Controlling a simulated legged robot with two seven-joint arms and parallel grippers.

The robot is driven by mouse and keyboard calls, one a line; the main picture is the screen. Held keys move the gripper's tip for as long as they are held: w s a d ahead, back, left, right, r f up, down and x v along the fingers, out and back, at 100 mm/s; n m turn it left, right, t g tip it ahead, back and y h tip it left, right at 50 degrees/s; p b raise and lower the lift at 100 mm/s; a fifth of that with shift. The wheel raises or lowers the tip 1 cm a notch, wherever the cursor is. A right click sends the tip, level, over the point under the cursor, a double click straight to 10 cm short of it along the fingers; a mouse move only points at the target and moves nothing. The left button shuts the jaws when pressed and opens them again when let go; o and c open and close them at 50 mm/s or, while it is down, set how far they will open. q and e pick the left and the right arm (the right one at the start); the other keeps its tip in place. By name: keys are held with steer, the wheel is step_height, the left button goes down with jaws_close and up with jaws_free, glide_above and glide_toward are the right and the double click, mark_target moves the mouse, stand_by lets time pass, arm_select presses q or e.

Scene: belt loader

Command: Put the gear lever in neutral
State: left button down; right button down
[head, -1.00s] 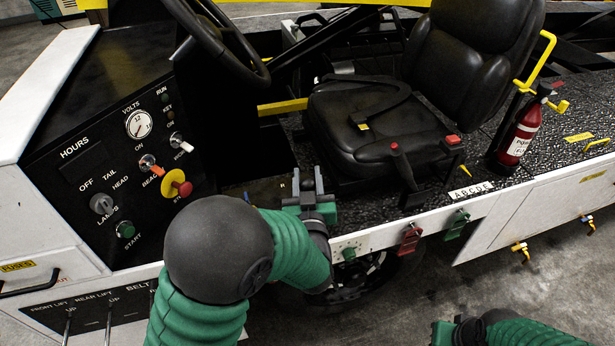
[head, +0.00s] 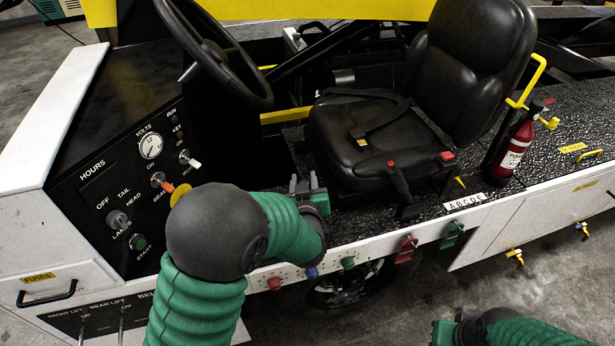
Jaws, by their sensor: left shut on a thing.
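My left gripper (head: 307,191) is over the black textured floor in front of the black seat, just inside the white side rail. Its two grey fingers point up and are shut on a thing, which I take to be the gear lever. The lever itself is hidden by the fingers and my green sleeved arm, so its position cannot be read. My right gripper (head: 446,333) shows only in part at the bottom right edge, low and outside the vehicle; its fingers cannot be made out.
The black seat (head: 365,135) has a red-topped lever (head: 398,178) at its near side. The steering wheel (head: 215,55) and dash panel (head: 95,215) are at left. A red extinguisher (head: 514,150) stands at right. Red, blue and green buttons line the rail (head: 380,243).

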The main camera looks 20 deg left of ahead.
arm_select(q)
steer(key=shift+w+a+f+b, duration=0.15)
steer(key=shift+w+a+b, duration=0.5)
steer(key=shift+w, duration=0.4)
steer(key=c, duration=1.3)
jaws_free()
steer(key=shift+f, duration=0.1)
steer(key=shift+c, duration=0.2)
steer(key=o, duration=0.3)
steer(key=shift+w, duration=0.15)
steer(key=shift+o, duration=0.2)
arm_select(e)
steer(key=shift+w, duration=0.15)
